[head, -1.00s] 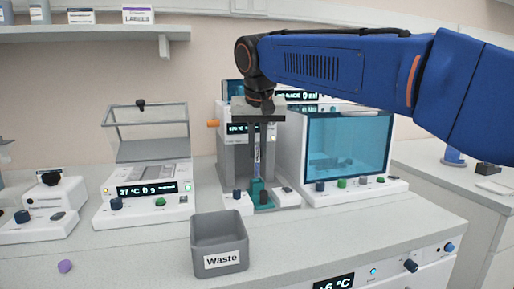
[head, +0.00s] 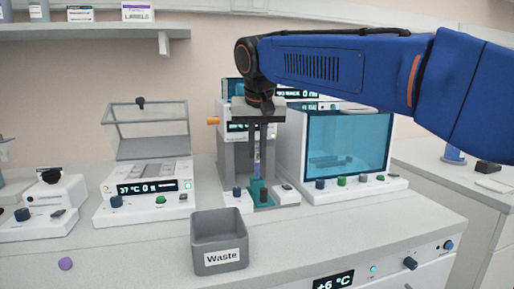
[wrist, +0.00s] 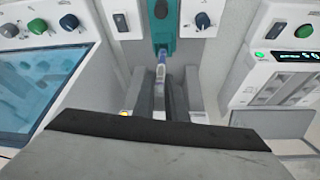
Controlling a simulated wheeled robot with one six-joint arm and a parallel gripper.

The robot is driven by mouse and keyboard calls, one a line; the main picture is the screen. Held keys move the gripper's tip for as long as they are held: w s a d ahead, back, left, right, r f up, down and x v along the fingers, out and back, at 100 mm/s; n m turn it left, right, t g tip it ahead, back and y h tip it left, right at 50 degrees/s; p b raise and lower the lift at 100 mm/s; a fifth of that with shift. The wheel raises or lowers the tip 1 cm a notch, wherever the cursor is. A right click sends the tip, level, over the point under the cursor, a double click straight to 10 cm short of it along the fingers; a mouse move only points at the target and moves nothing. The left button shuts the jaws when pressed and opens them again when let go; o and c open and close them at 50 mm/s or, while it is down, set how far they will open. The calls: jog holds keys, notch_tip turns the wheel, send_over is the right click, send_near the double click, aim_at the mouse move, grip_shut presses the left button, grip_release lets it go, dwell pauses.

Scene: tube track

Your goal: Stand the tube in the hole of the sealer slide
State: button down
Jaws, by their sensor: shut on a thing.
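The tube (head: 257,167) is slim, clear and bluish, and hangs upright under my gripper (head: 258,151) in the head view. My gripper is shut on its upper part, pointing straight down. In the wrist view the tube (wrist: 160,68) shows between the fingertips (wrist: 161,80). The teal sealer slide (head: 260,191) sticks out at the front of the sealer, directly below the tube. The slide (wrist: 163,27) also shows in the wrist view, with a dark knob on it. The tube's lower end meets the slide in the picture; the hole is hidden, so I cannot tell whether the tube is in it.
The grey sealer (head: 233,160) stands close around my gripper. A blue-windowed cabinet (head: 348,145) is close on the right. A grey waste bin (head: 219,243) stands in front, and a heater unit (head: 146,200) is to the left. The front left counter is mostly clear.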

aim_at(257, 155)
jog(key=shift+f, duration=1.75)
dwell(1.2)
jog(key=c, duration=1.7)
grip_release()
jog(key=shift+r, duration=0.1)
jog(key=v, duration=1.7)
jog(key=shift+s, duration=0.1)
